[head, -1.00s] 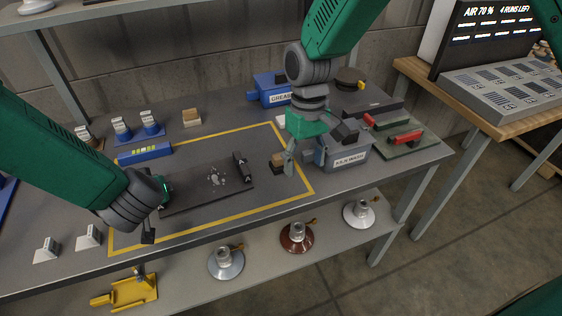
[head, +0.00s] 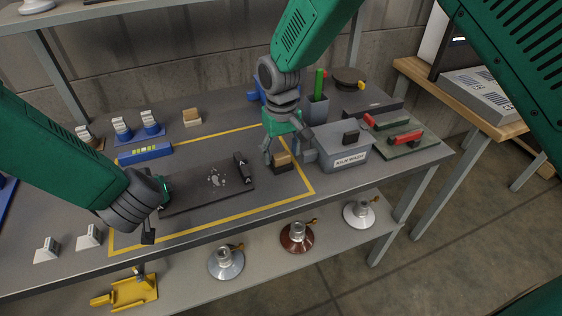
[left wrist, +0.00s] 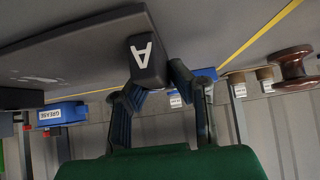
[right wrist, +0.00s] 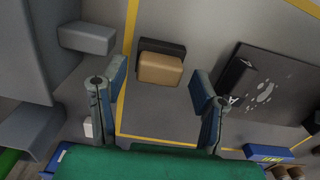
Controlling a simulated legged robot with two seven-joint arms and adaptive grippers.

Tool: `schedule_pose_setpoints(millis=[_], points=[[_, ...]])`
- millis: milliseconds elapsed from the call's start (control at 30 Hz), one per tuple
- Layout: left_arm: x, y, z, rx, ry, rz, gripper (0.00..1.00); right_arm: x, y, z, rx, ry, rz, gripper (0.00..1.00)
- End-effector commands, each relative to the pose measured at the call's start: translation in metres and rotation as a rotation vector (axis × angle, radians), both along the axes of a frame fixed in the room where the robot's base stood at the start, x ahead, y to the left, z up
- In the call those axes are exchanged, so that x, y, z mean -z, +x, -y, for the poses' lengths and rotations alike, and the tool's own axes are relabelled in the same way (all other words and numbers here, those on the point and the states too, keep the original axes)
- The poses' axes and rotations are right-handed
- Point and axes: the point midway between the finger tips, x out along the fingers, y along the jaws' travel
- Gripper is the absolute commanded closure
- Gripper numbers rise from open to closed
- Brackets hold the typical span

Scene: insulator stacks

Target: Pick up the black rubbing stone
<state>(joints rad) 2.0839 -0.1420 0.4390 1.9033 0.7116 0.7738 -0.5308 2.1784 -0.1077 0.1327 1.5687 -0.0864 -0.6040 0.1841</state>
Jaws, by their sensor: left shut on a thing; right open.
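A small block with a black base and a tan top (head: 282,160) sits inside the right end of the yellow outline; I take its black part as the rubbing stone. In the right wrist view the tan part and black part (right wrist: 160,47) lie just beyond my open, empty right gripper (right wrist: 158,84), between the lines of its fingers. In the head view the right gripper (head: 288,152) is at the block; contact cannot be told. My left gripper (head: 152,212) is at the left end of the dark plate (head: 200,192), shut on a black end block marked A (left wrist: 146,60).
Another black block marked A (head: 243,167) stands at the plate's right end, close to the stone. The grey kiln wash box (head: 345,155) stands right of my right gripper, with a cup holding a green item (head: 319,85) behind. A blue level-like bar (head: 145,153) lies behind the plate.

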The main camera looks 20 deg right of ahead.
Motion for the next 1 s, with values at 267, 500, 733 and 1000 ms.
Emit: schedule_pose_setpoints(millis=[267,500,733,1000], points=[[-0.001,0.001,0.000,-0.001,-0.001,0.003,1.00,0.029,0.001,0.001,0.000,0.000,0.000,0.45],[-0.001,0.001,0.000,-0.001,-0.001,0.003,1.00,0.030,0.001,0.001,0.000,0.000,0.000,0.55],[-0.001,0.001,0.000,-0.001,-0.001,0.003,1.00,0.029,0.001,0.001,0.000,0.000,0.000,0.94],[-0.001,0.001,0.000,-0.001,-0.001,0.004,1.00,0.018,0.001,0.001,0.000,0.000,0.002,0.94]])
